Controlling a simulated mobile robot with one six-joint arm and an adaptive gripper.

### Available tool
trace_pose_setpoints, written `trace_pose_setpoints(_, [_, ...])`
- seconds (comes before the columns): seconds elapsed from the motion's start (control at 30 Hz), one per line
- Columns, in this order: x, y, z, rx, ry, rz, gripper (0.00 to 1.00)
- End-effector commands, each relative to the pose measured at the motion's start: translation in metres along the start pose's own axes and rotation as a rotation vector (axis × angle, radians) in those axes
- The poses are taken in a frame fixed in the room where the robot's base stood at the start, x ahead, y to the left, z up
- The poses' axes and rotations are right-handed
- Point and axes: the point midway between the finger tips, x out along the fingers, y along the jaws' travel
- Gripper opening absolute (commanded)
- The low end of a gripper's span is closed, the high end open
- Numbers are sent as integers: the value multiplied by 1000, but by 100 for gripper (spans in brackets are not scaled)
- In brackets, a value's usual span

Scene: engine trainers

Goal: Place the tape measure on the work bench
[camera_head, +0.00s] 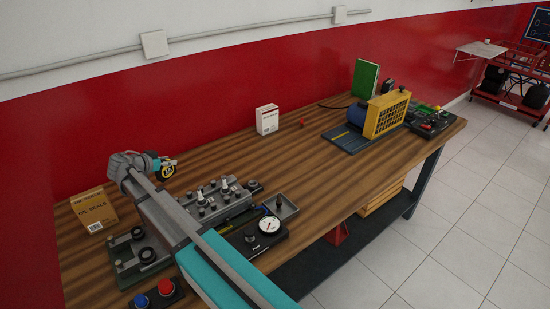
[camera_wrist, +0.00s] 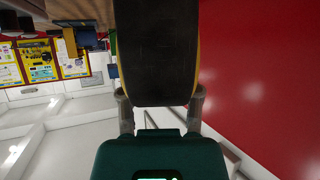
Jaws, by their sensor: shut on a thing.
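The tape measure (camera_head: 167,171), yellow and black, is at the end of my arm over the back left of the work bench (camera_head: 330,181) in the head view. My gripper (camera_head: 155,163) is shut on it. In the wrist view the tape measure (camera_wrist: 155,50) is a large dark shape with yellow edges, between the two fingers of my gripper (camera_wrist: 160,100). The head view does not clearly show how high it is above the bench top. My arm covers part of the bench's front left.
An oil seals box (camera_head: 94,209) stands left of my gripper. A grey valve block (camera_head: 217,203), a small tray (camera_head: 282,206) and a dial gauge (camera_head: 269,225) lie to the right. A white box (camera_head: 267,119) stands near the red wall. Bare wood shows between the white box and my gripper.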

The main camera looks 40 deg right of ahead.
Motion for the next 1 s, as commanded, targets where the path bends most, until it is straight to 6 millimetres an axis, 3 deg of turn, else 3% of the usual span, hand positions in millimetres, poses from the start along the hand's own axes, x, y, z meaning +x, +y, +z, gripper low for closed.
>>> trace_pose_setpoints(0.33, [5,1,5,1,1,2,0])
trace_pose_setpoints(1.0, [32,1,53,2,1,3,0])
